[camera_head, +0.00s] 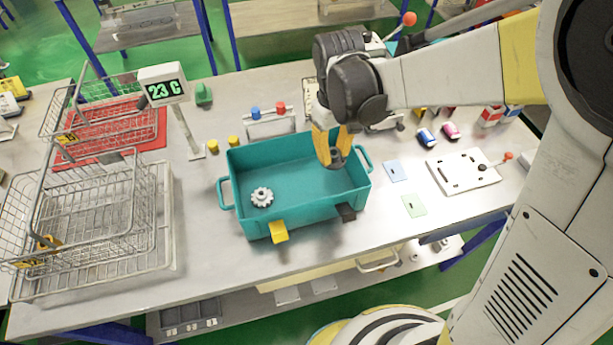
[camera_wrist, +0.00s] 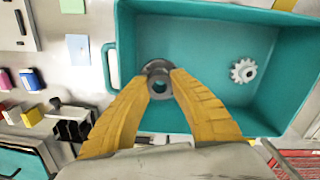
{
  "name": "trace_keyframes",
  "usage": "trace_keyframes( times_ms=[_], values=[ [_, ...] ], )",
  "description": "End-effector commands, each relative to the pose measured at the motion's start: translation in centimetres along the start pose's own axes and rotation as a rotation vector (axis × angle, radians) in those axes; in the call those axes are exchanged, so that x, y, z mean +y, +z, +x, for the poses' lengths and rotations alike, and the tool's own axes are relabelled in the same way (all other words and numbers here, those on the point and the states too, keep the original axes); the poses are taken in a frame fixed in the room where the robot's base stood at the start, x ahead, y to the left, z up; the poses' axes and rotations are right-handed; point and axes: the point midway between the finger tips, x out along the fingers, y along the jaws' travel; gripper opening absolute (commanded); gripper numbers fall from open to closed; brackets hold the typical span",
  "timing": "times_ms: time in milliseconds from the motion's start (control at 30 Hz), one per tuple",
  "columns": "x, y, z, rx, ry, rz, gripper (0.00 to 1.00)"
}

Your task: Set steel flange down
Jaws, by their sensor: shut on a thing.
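The steel flange is a grey round part with a central hole, seen between my fingertips in the wrist view (camera_wrist: 158,82) and partly hidden by the fingers in the head view (camera_head: 336,154). My gripper (camera_head: 333,160) has yellow fingers and is shut on the flange. It holds the flange over the right part of the teal bin (camera_head: 300,213), near the handle wall. I cannot tell whether the flange touches the bin floor. The gripper also shows in the wrist view (camera_wrist: 160,85).
A white gear (camera_head: 262,197) lies in the left part of the bin. Wire baskets (camera_head: 95,215) and a display reading 23 C (camera_head: 163,88) stand to the left. Blue (camera_head: 396,170) and green (camera_head: 413,206) cards and a white plate (camera_head: 462,172) lie to the right.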

Motion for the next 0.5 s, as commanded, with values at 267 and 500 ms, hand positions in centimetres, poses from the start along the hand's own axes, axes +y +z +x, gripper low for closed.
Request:
trace_keyframes(
  times_ms=[267,500],
  values=[
    [-0.1,-0.2,5.1,0.000,0.000,0.000,0.00],
    [-0.1,-0.4,7.7,0.000,0.000,0.000,0.00]
  ],
)
